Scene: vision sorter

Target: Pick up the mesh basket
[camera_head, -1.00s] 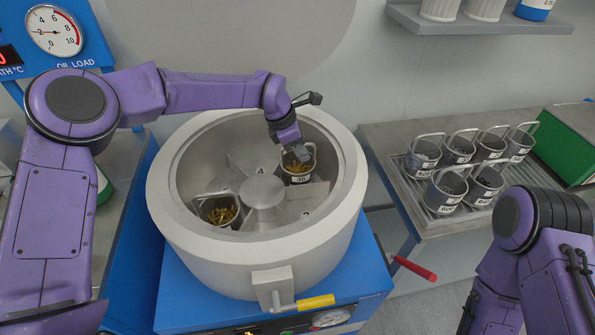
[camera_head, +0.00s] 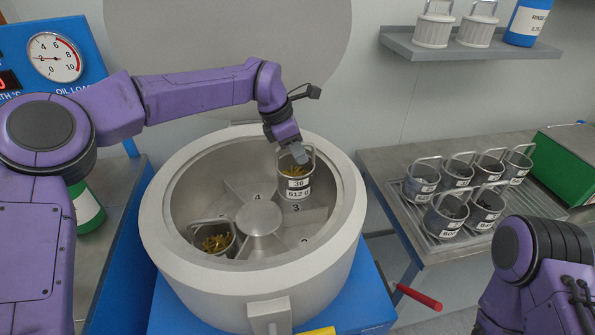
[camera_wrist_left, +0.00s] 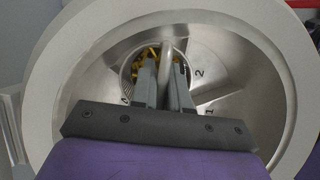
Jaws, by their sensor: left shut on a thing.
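A mesh basket (camera_head: 297,184) with brass-coloured parts inside and a label reading 36 and 612 g hangs upright in the round drum (camera_head: 156,222). My left gripper (camera_head: 299,156) is shut on its handle, at the top of the basket. In the left wrist view the left gripper's fingers (camera_wrist_left: 162,85) close around the handle bar (camera_wrist_left: 166,62), with the yellow parts behind them. A second basket (camera_head: 214,241) with similar parts sits lower left in the drum. My right arm shows at lower right; its gripper is out of the head view.
The drum has a central hub (camera_head: 259,218) and numbered sections around it. Several handled baskets (camera_head: 446,215) with dark contents stand on a rack at right. A red-handled lever (camera_head: 420,297) sticks out beside the drum. A shelf (camera_head: 400,45) is above.

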